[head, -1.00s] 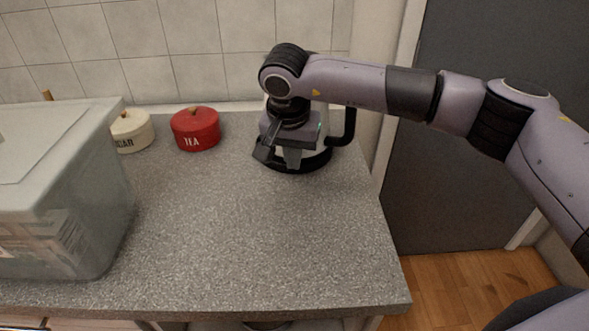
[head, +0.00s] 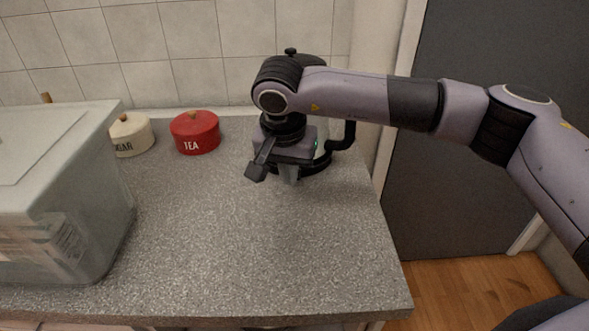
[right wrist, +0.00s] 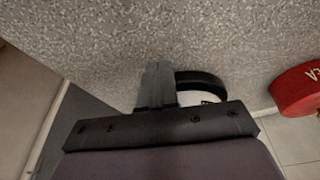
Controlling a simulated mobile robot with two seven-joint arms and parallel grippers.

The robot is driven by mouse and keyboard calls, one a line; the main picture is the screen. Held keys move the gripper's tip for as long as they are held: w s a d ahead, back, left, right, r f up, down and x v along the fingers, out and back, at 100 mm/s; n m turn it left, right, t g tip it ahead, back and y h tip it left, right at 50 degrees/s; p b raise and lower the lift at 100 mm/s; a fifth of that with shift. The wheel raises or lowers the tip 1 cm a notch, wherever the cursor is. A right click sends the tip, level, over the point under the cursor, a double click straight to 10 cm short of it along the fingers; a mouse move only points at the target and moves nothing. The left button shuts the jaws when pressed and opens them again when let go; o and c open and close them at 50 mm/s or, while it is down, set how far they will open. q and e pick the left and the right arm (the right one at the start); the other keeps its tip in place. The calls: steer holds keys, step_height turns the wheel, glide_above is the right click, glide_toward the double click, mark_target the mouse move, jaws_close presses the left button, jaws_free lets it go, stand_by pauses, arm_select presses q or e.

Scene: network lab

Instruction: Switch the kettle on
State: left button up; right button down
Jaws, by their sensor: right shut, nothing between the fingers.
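The kettle stands at the back right of the counter, mostly hidden behind my right arm. Its black lid knob (head: 291,52), its black handle (head: 349,135) and part of its dark base (head: 318,164) show. My right gripper (head: 289,176) points down in front of the kettle, shut and empty. In the right wrist view its closed fingers (right wrist: 158,82) are beside the kettle's black base (right wrist: 203,80). I cannot tell whether they touch it. The kettle's switch cannot be made out. My left gripper is not in view.
A red TEA canister (head: 195,133) and a cream SUGAR canister (head: 131,135) stand by the tiled wall. A large translucent lidded box (head: 70,215) fills the counter's left. The grey counter (head: 250,240) is clear in the middle and front.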

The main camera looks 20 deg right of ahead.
steer(key=v, duration=0.7)
steer(key=shift+b, duration=0.45)
steer(key=shift+a, duration=0.15)
